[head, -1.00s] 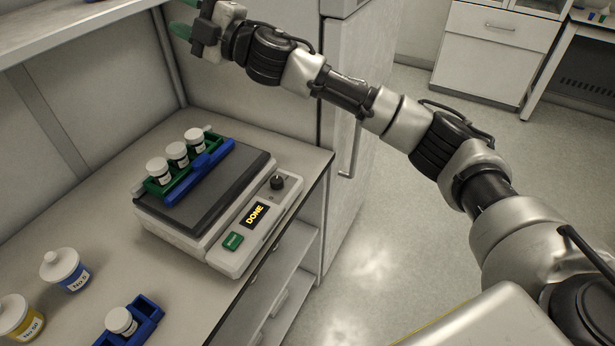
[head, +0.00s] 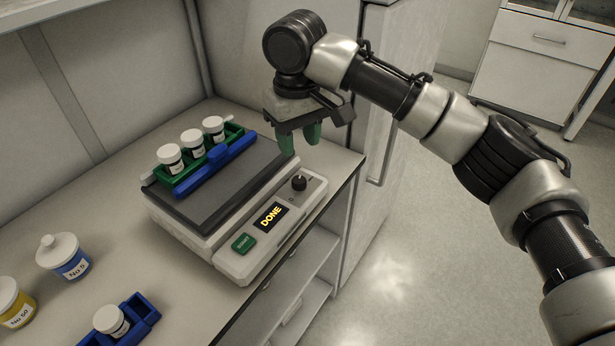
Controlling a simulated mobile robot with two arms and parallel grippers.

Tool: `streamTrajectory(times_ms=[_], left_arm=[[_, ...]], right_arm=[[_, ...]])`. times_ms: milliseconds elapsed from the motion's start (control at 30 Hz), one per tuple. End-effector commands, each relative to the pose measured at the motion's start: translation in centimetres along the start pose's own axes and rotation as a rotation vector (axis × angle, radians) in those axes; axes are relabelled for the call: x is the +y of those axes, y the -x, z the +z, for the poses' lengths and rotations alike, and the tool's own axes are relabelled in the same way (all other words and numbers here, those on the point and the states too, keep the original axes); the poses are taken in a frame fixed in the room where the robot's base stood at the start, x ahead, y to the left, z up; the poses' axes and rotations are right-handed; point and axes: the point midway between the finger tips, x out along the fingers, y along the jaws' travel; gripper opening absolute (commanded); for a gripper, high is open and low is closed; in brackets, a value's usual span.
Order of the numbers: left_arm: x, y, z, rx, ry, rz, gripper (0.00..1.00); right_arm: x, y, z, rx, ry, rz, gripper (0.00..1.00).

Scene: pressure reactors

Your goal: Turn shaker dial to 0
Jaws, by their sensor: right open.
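The shaker (head: 227,188) stands on the bench with a dark top plate. Its black dial (head: 299,183) is at the right end of the front panel. The panel's screen (head: 271,217) reads "DONE", and a green button (head: 243,243) is to its left. Several white-capped vials sit in a green rack with a blue bar (head: 215,166) on the plate. My right gripper (head: 300,143) is open and empty, green fingertips pointing down, above and slightly behind the dial, apart from it. The dial's exact setting is too small to read. My left gripper is not in view.
A blue-labelled jar (head: 65,257), a yellow jar (head: 14,303) and a blue holder (head: 140,318) with a white-capped vial stand at the bench's lower left. A tall grey cabinet (head: 385,90) is beside the bench's right end. A shelf is overhead at upper left.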

Motion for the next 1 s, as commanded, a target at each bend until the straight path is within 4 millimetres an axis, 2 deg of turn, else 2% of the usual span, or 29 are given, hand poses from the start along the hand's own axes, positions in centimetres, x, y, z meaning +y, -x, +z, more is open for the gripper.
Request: streamTrajectory(times_ms=[300, 500, 700, 933, 1000], left_arm=[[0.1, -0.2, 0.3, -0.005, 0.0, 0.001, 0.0], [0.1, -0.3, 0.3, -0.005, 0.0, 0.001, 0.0], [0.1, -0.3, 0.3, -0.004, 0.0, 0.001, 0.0], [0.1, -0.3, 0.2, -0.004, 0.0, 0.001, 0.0], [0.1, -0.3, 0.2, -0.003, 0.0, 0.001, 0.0]], right_arm=[[0.1, -6.0, 0.0, 0.0, -0.001, 0.0, 0.42], [0.1, -8.8, 0.0, 0.002, 0.0, 0.001, 0.42], [0.1, -9.8, 0.0, 0.004, 0.0, 0.001, 0.42], [0.1, -9.8, -0.1, 0.004, 0.0, 0.0, 0.42], [0.1, -9.8, -0.1, 0.004, 0.0, 0.0, 0.31]])
